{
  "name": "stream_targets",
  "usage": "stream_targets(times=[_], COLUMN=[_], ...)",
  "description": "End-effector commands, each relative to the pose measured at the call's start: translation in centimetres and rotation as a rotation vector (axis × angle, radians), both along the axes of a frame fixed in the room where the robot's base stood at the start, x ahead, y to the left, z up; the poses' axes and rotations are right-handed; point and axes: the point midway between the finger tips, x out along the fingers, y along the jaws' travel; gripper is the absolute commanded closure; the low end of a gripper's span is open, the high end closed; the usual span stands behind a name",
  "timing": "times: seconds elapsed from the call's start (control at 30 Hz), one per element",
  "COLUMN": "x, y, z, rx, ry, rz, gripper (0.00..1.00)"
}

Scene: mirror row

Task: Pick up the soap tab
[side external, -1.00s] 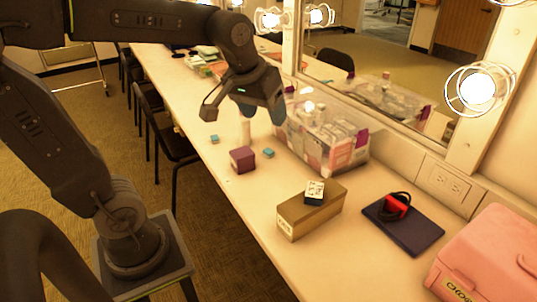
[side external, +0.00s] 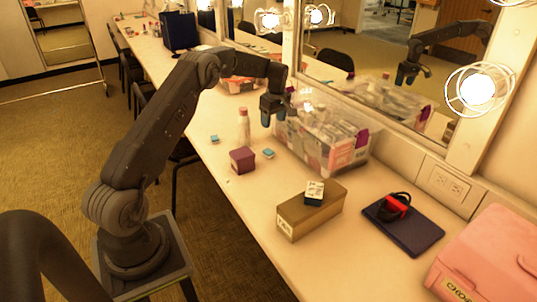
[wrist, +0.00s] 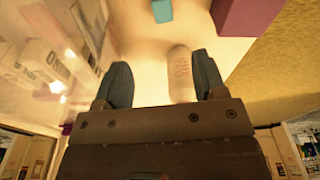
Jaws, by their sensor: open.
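Two small blue blocks that could be the soap tab lie on the counter; I cannot tell which it is. One blue block (side external: 268,153) is between the purple box (side external: 242,160) and the clear crate. The other blue block (side external: 214,139) is nearer the counter's left edge. The wrist view shows one blue block (wrist: 162,10) at the top, beside the purple box (wrist: 246,16). My gripper (side external: 279,120) points down above the counter beside the crate, apart from both blocks. In the wrist view my gripper (wrist: 160,82) is open and nothing is held.
A pale bottle (side external: 244,128) stands left of my gripper. The clear crate (side external: 340,155) of packets is right of it, below the mirror. A tan box (side external: 310,212) carries a small dark-and-white item (side external: 315,191). A dark tablet-like slab (side external: 425,230) and pink case (side external: 490,265) are farther right.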

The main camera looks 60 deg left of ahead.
Motion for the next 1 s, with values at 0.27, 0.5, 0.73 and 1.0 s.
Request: stream_targets(times=[0.27, 0.5, 0.73, 1.0], x=[-0.2, -0.3, -0.3, -0.7], y=[0.9, 1.4, 1.5, 1.9], z=[-4.0, -8.2, -9.7, -13.4], rx=[-0.003, -0.002, -0.002, -0.002], ry=[0.008, 0.006, 0.005, 0.005], rz=[0.024, 0.023, 0.022, 0.021], gripper=[0.36, 0.36, 0.36, 0.36])
